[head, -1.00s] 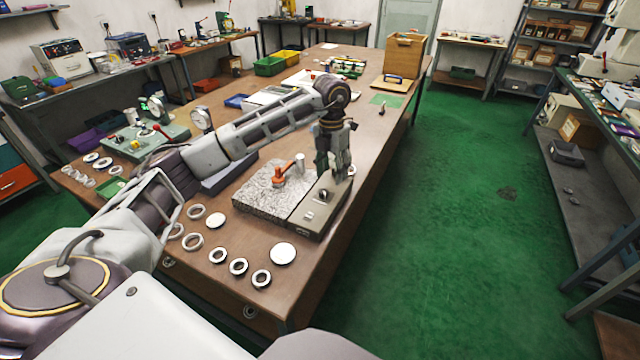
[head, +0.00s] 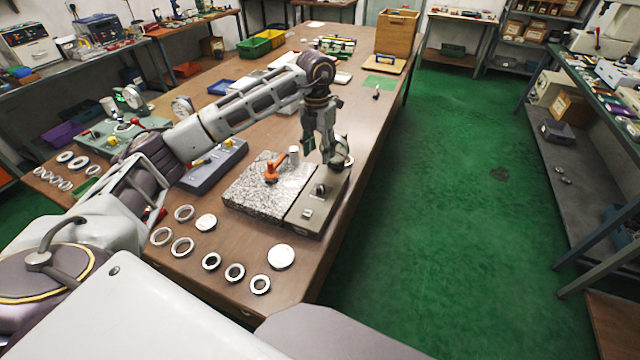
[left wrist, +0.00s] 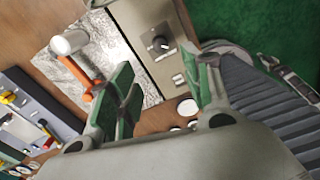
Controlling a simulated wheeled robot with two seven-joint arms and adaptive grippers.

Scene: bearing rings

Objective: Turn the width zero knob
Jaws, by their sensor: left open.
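A black knob (head: 320,188) sits on the grey control box (head: 304,221) beside the speckled granite plate. The left wrist view also shows this knob (left wrist: 160,44), with a pale mark on it and a small switch (left wrist: 178,80) near it. I cannot read any label. My left gripper (head: 325,152) is open and empty above the far end of the box. In the left wrist view its green-padded fingers (left wrist: 165,76) are spread wide, and the knob appears beyond the gap between them, apart from both. My right gripper is not in view.
An orange-handled clamp (head: 271,171) and a metal cylinder (head: 293,155) stand on the granite plate (head: 250,197), close to the gripper. Several rings and discs (head: 281,257) lie on the near tabletop. The green floor at right is open.

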